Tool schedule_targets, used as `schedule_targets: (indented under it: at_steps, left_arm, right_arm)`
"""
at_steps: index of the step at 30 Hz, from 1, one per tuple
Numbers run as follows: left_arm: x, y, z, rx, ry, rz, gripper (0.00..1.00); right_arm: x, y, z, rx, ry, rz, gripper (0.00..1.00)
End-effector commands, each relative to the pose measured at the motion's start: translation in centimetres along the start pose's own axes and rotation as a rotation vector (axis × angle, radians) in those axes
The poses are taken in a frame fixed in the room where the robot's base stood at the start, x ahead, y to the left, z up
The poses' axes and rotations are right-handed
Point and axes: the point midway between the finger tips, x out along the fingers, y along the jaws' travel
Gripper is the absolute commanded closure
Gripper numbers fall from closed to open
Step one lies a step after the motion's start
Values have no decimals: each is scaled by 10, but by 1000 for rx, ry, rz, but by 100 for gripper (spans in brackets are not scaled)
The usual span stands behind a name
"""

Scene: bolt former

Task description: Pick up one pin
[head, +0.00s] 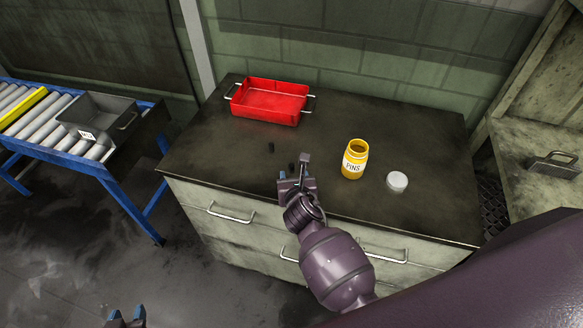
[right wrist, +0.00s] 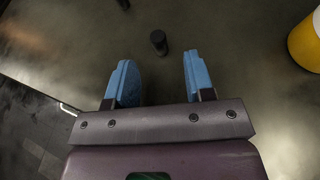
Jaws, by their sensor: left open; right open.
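A small dark pin (head: 271,147) stands on the dark worktop. A second dark pin (head: 291,167) shows right by my right gripper (head: 294,172), partly hidden by it. In the right wrist view, one dark pin (right wrist: 158,42) stands just beyond the gap between the blue fingertips of my right gripper (right wrist: 158,62), not between them. Another pin (right wrist: 123,4) is cut off by the top edge. My right gripper is open and empty. My left gripper (head: 127,317) is open and empty at the bottom left, over the floor, away from the worktop.
A yellow jar labelled PINS (head: 354,160) stands open right of my right gripper, with a white lid (head: 397,182) beside it. A red tray (head: 269,101) sits at the back of the worktop (head: 210,150). A roller conveyor with a grey bin (head: 98,118) stands left.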

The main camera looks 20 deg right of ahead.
Motion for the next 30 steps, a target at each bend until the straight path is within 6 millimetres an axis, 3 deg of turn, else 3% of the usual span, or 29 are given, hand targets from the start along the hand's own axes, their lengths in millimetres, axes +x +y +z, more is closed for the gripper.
schedule_targets:
  at_steps: [4, 9, 18, 28, 30]
  left_arm:
    - [-1, 0, -1, 0, 0, 0, 57]
    - [1, 0, 2, 0, 1, 0, 57]
    - [1, 0, 2, 0, 1, 0, 57]
    - [1, 0, 1, 0, 1, 0, 57]
    - [1, 0, 1, 0, 1, 0, 57]
  right_arm:
    - [20, 1, 12, 2, -1, 0, 51]
    - [37, 1, 10, 2, -1, 1, 51]
    - [40, 0, 10, 1, 0, 1, 51]
    - [40, 0, 10, 1, 0, 1, 100]
    - [40, 0, 10, 1, -1, 1, 100]
